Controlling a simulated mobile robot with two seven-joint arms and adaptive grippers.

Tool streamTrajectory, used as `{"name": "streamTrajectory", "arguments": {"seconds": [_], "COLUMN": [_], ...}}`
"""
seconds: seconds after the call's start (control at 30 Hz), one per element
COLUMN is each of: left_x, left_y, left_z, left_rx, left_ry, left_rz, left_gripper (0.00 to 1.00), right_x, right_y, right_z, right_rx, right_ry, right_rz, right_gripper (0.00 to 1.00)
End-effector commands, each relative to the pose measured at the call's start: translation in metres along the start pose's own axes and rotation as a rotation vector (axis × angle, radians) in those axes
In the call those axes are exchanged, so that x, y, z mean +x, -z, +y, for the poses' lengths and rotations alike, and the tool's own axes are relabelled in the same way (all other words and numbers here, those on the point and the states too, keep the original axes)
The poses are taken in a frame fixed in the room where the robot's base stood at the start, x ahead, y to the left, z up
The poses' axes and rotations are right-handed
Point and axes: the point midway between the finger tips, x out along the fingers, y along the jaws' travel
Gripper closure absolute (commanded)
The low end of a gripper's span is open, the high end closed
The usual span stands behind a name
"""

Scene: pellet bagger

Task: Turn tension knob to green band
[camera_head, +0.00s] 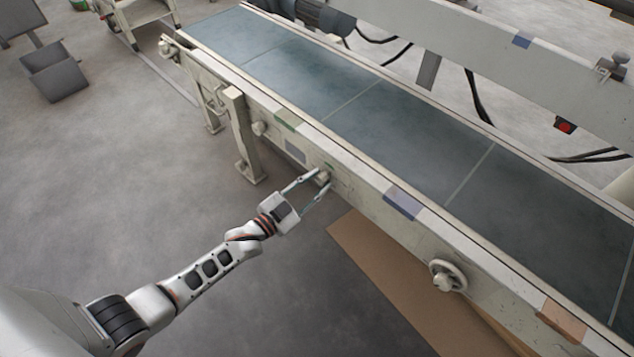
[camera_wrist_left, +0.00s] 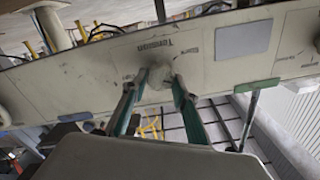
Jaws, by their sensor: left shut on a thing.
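The tension knob (camera_head: 323,177) is a small pale knob on the near side rail of the conveyor. My left gripper (camera_head: 320,181) reaches in from the left and is shut on the knob. In the left wrist view the knob (camera_wrist_left: 160,78) sits between the two fingertips of the left gripper (camera_wrist_left: 160,84). The upside-down label "Tension" (camera_wrist_left: 155,48) shows above it there. The knob's pointer is too small or covered to read. My right gripper is not in view.
The conveyor belt (camera_head: 330,85) runs diagonally behind the side rail (camera_head: 360,185). A handwheel (camera_head: 447,275) sticks out of the rail to the right. A support leg (camera_head: 243,135) stands left of the knob. A brown board (camera_head: 375,275) lies below.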

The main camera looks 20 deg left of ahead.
Motion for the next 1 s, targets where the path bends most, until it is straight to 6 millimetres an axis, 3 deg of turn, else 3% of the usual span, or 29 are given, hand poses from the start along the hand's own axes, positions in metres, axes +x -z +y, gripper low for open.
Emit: {"name": "streamTrajectory", "arguments": {"seconds": [0.43, 1.0], "left_x": [-0.0010, -0.0002], "left_y": [-0.0023, -0.0025], "left_z": [0.0029, 0.0034], "left_rx": [0.426, 0.933], "left_ry": [-0.001, -0.001], "left_rz": [-0.003, -0.002], "left_gripper": [0.93, 0.93], "right_x": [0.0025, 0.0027], "right_y": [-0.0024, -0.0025], "right_z": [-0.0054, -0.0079], "right_rx": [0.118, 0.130], "right_ry": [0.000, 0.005], "right_rz": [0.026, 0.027], "right_gripper": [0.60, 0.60]}}
